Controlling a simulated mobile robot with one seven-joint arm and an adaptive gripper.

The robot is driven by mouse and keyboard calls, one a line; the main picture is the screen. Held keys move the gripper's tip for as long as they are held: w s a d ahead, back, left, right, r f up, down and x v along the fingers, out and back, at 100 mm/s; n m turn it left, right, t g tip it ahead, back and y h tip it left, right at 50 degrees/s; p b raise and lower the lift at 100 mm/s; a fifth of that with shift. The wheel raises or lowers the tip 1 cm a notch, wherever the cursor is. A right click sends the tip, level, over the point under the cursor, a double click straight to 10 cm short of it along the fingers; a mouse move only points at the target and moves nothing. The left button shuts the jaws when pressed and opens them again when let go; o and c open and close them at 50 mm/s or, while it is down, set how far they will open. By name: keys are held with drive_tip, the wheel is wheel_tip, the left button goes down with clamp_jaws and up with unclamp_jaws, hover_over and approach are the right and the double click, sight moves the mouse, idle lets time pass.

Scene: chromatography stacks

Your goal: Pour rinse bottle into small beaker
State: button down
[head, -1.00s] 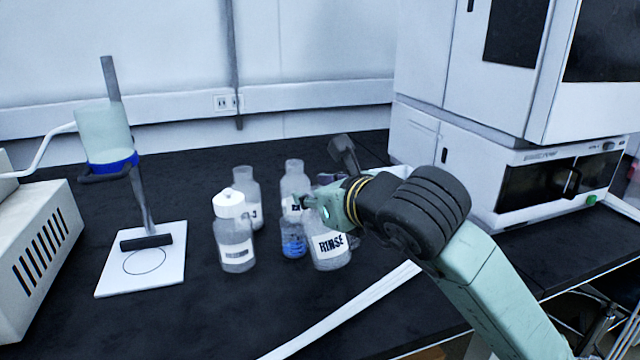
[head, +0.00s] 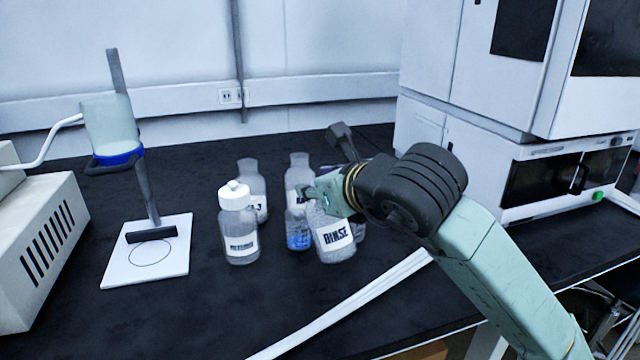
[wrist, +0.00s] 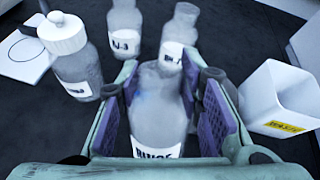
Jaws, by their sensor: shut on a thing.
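The clear rinse bottle (head: 335,240), labelled RINSE, is held by my gripper (head: 316,194) in the middle of the bench. It leans a little, its top toward the left. In the wrist view, the rinse bottle (wrist: 158,108) stands between the purple finger pads of my gripper (wrist: 168,85), which is shut on it. A small vessel with blue markings (head: 298,237), seemingly the small beaker, stands just left of the rinse bottle and is partly hidden behind it. I cannot make it out in the wrist view.
A white-capped bottle (head: 238,228) and two clear bottles (head: 252,180) (head: 299,170) stand close by. A white square container (wrist: 282,98) is at the wrist view's right. A stand on a white plate (head: 125,265) is left; its front bench area is clear.

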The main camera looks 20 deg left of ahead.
drive_tip(key=shift+r, duration=0.1)
drive_tip(key=shift+w+a+g+h+p, duration=0.15)
drive_tip(key=shift+a+g+h+p, duration=0.15)
drive_tip(key=shift+p, duration=0.2)
drive_tip(key=shift+f, duration=0.2)
drive_tip(key=shift+a+r+h+p, duration=0.1)
drive_tip(key=shift+h+p, duration=0.2)
drive_tip(key=shift+p, duration=0.15)
drive_tip(key=shift+w+n+g, duration=0.1)
drive_tip(key=shift+n+g, duration=0.2)
drive_tip(key=shift+f+h, duration=0.2)
drive_tip(key=shift+h, duration=0.1)
drive_tip(key=shift+a+p, duration=0.1)
drive_tip(key=shift+p, duration=0.35)
